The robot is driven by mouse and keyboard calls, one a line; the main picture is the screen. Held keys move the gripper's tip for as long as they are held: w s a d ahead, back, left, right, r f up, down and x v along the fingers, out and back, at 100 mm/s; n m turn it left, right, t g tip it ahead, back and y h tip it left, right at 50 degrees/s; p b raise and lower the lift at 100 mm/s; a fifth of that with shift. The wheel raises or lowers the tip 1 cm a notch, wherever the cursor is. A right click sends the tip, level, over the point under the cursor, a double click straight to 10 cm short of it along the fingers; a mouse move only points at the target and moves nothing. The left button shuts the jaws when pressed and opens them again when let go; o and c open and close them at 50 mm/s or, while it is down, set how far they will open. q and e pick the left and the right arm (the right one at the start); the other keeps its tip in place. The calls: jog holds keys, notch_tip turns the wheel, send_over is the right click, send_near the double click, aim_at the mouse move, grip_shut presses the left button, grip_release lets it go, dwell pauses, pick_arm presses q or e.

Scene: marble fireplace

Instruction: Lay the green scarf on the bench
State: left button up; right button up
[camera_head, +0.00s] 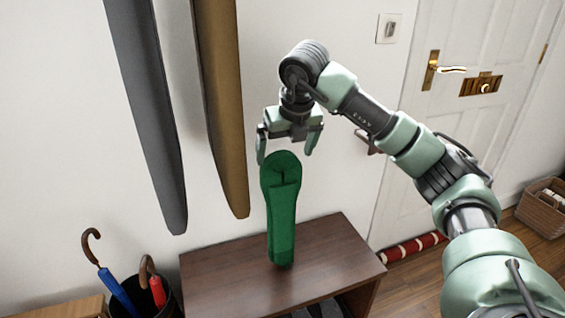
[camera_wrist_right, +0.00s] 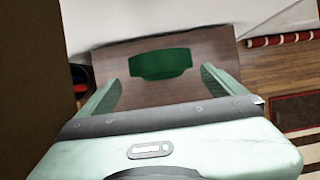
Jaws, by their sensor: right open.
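The green scarf (camera_head: 283,215) hangs in a narrow upright folded shape over the dark wooden bench (camera_head: 335,252). Its lower end overlaps the bench top in the head view; I cannot tell whether it touches. My right gripper (camera_head: 287,147) is open just above the scarf's top end, pointing down, with its fingers apart. In the right wrist view the scarf (camera_wrist_right: 160,64) shows as a short green band ahead of and between the open fingers (camera_wrist_right: 159,82), with the bench (camera_wrist_right: 150,95) behind it. No finger visibly grips the scarf. My left gripper is not in view.
A grey coat (camera_head: 150,120) and a brown coat (camera_head: 222,110) hang on the wall at left. An umbrella stand (camera_head: 160,292) holds a blue and a red umbrella. A white door (camera_head: 480,125) and a basket (camera_head: 543,208) are at right. The bench top is otherwise clear.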

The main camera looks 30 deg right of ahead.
jog(key=shift+v, duration=1.6)
